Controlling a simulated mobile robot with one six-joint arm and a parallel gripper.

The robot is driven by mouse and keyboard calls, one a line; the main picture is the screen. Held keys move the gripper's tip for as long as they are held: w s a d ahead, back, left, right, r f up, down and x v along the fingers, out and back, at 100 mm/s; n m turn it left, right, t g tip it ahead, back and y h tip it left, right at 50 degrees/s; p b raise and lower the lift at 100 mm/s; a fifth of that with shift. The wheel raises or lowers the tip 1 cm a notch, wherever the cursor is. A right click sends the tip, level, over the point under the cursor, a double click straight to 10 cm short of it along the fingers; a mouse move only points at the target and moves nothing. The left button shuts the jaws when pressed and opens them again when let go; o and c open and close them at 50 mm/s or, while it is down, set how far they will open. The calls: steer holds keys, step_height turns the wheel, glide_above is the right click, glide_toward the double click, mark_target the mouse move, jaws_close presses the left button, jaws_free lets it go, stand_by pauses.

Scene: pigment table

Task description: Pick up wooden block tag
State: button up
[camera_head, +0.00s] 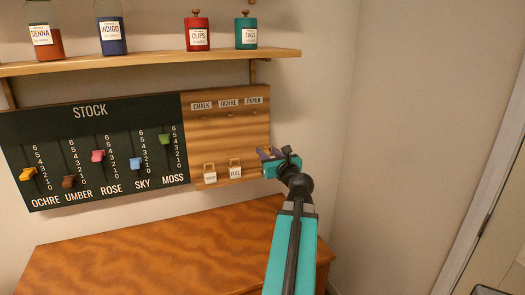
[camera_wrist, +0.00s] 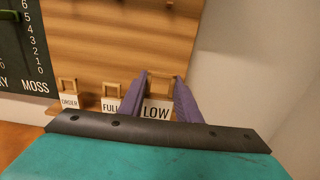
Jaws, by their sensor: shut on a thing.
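My gripper (camera_wrist: 161,88) has purple fingers and is shut on the LOW tag (camera_wrist: 156,112), one finger on each side of its wooden frame. The tag has a white label reading LOW and sits in front of the lower part of the wooden board (camera_wrist: 125,45). I cannot tell whether it still touches the board. In the head view my gripper (camera_head: 268,155) is at the board's lower right, and it hides the LOW tag there.
The dark STOCK board (camera_head: 90,130) with coloured sliders is further left. A wooden shelf (camera_head: 150,60) with jars runs above. A wooden table (camera_head: 150,250) is below.

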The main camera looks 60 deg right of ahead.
steer(key=b+v, duration=1.1)
steer(key=b, duration=0.8)
steer(key=shift+s+a, duration=0.1)
stand_by(0.8)
